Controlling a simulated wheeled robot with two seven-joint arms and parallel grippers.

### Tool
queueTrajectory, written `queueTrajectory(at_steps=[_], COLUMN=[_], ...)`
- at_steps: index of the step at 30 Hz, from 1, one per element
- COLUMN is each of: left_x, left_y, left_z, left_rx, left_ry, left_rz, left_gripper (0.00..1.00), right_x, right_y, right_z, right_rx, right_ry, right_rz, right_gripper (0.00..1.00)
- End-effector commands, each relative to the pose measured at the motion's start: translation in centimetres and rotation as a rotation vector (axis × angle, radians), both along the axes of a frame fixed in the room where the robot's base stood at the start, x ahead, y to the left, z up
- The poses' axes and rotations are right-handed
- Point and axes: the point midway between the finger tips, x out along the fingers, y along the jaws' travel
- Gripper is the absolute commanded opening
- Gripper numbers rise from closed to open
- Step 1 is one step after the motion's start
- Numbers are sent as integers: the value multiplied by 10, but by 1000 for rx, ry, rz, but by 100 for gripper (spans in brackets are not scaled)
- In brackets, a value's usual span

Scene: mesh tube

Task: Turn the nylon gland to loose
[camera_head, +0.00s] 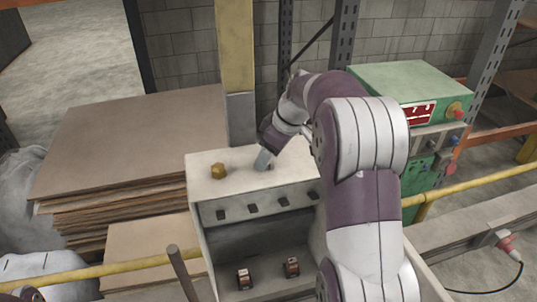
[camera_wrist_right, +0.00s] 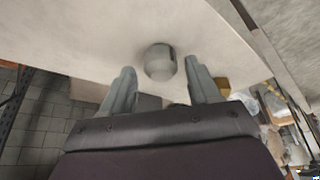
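The nylon gland (camera_wrist_right: 159,62) is a grey, rounded faceted cap on the pale face of the box (camera_head: 205,208). In the right wrist view it sits between the tips of my right gripper (camera_wrist_right: 159,66). The two grey fingers are apart, with a visible gap on each side of the gland. I cannot tell how deep the gland lies between them. In the head view my right gripper (camera_head: 264,159) points down at the box top and hides the gland.
A brass gland (camera_head: 218,171) stands on the box top, left of my right gripper. Several dark fittings line the box front. A yellow-and-grey post (camera_head: 237,75) rises behind the box. A green control cabinet (camera_head: 410,85) stands to the right, stacked brown sheets (camera_head: 130,135) to the left.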

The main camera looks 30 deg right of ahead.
Motion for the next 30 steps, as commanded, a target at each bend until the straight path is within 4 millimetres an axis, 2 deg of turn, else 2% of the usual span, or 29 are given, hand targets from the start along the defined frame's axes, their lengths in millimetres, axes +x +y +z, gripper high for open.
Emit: queueTrajectory(at_steps=[7, 10, 21, 25, 30], left_x=[0, 0, 0, 0, 0], left_y=[0, 0, 0, 0, 0], left_z=[0, 7, 91, 107, 110], left_rx=[0, 0, 0, 0, 0], left_ry=[0, 0, -1, 0, 0], left_rz=[0, 0, 0, 0, 0], left_gripper=[65, 65, 65, 65, 65], right_x=[-1, -2, -32, -40, -44], right_y=[1, 0, -19, -24, -26], right_z=[-2, 5, 97, 113, 116], right_rx=[2, 3, 3, 4, 3], right_ry=[6, 6, 5, 5, 4], right_rz=[0, -1, -2, -2, -1], right_gripper=[64, 64, 64, 64, 64])
